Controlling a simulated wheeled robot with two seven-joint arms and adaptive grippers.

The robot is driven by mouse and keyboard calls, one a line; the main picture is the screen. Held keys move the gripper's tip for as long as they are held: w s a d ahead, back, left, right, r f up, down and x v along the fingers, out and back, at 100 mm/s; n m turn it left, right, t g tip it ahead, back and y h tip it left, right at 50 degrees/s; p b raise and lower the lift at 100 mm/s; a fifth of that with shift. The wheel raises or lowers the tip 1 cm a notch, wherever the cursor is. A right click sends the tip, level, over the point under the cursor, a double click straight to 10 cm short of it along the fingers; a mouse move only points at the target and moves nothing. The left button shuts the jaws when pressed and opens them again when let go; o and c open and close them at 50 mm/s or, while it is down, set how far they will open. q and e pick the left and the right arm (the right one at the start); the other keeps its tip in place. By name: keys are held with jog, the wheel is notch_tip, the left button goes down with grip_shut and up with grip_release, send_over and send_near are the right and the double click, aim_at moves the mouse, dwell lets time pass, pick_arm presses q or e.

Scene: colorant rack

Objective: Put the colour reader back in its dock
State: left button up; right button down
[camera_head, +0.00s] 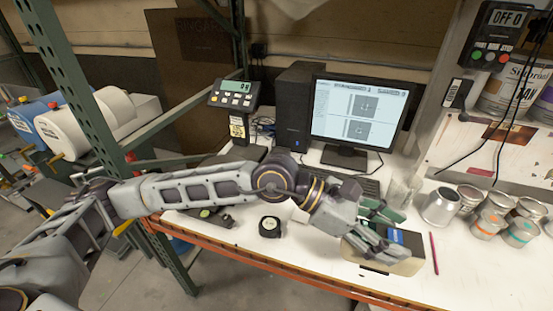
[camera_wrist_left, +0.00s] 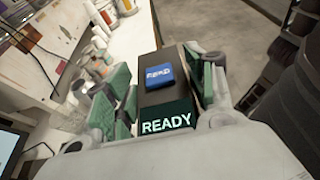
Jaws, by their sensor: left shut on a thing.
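My left gripper (camera_head: 384,232) comes in from the left over the front of the white bench. Its green-padded fingers are closed on the colour reader (camera_head: 400,265), a beige box with a dark top and a blue patch. The reader is at the bench's front edge; I cannot tell if it rests on the bench or is just above it. In the left wrist view the reader (camera_wrist_left: 153,97) lies between the fingers, with a blue square on top and a lit READY display. I cannot make out the dock for certain. My right gripper is out of view.
A monitor (camera_head: 360,111) and a dark computer tower (camera_head: 294,105) stand behind. Several metal cans (camera_head: 440,207) crowd the right side, with a red pencil (camera_head: 434,253) near the reader. A black round item (camera_head: 270,227) lies left of the gripper. The bench's front right is clear.

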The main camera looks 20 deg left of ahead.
pick_arm(q)
jog(key=shift+s+r, duration=0.3)
jog(key=shift+r, duration=0.15)
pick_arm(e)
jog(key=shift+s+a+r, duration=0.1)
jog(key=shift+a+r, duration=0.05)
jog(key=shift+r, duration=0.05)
pick_arm(q)
jog(key=shift+a+r, duration=0.15)
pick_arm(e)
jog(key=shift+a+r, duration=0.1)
pick_arm(q)
jog(key=shift+w+a+r+t+p, duration=0.15)
jog(key=shift+w+p, duration=0.05)
jog(key=shift+w, duration=0.15)
jog(key=shift+w+a+r+t+p, duration=0.1)
jog(key=shift+w+a+t+p, duration=0.1)
jog(key=shift+w, duration=0.1)
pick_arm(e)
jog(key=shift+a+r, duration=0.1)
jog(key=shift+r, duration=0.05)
